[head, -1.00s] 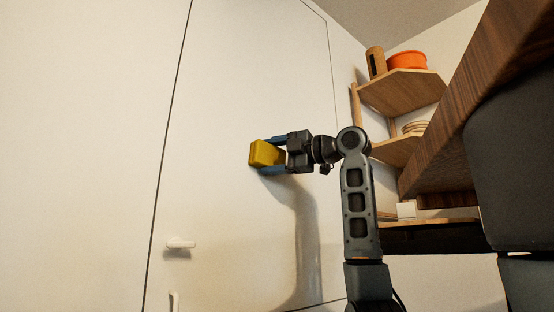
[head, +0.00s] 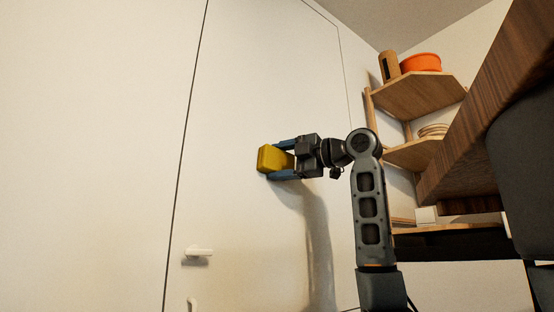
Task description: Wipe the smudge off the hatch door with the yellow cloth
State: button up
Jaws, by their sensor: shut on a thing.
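The hatch door (head: 235,120) is a large pale panel with a dark outline, and it looks closed. My gripper (head: 279,160) is shut on the yellow cloth (head: 272,158), a folded block between its two blue fingers. The cloth is at the door's face, left of my gripper; I cannot tell whether it touches the surface. No smudge shows on the visible part of the door; the patch behind the cloth and gripper is hidden. A white handle (head: 199,251) sits low on the door's left side.
A wooden corner shelf (head: 418,95) at the right holds an orange bowl (head: 421,63) and a wooden cylinder (head: 389,67). A dark wooden tabletop edge (head: 470,140) and a dark grey seat-like shape (head: 525,170) fill the right side. The wall left of the door is bare.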

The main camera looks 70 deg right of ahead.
jog(key=s+d+p, duration=0.2)
jog(key=s+d, duration=0.2)
jog(key=d, duration=0.4)
jog(key=shift+s, duration=0.4)
dwell(0.5)
jog(key=shift+w+a+b, duration=0.4)
jog(key=shift+w+a, duration=0.2)
jog(key=shift+a, duration=0.45)
jog(key=shift+w+a+b, duration=0.35)
jog(key=shift+w+a, duration=0.25)
jog(key=shift+a, duration=0.45)
jog(key=shift+w+a+b, duration=0.4)
jog(key=shift+w+a, duration=0.2)
jog(key=shift+a, duration=0.45)
jog(key=shift+w+a, duration=0.55)
jog(key=shift+a, duration=0.2)
jog(key=shift+w+a, duration=0.5)
jog(key=shift+a, duration=0.2)
jog(key=shift+b, duration=0.3)
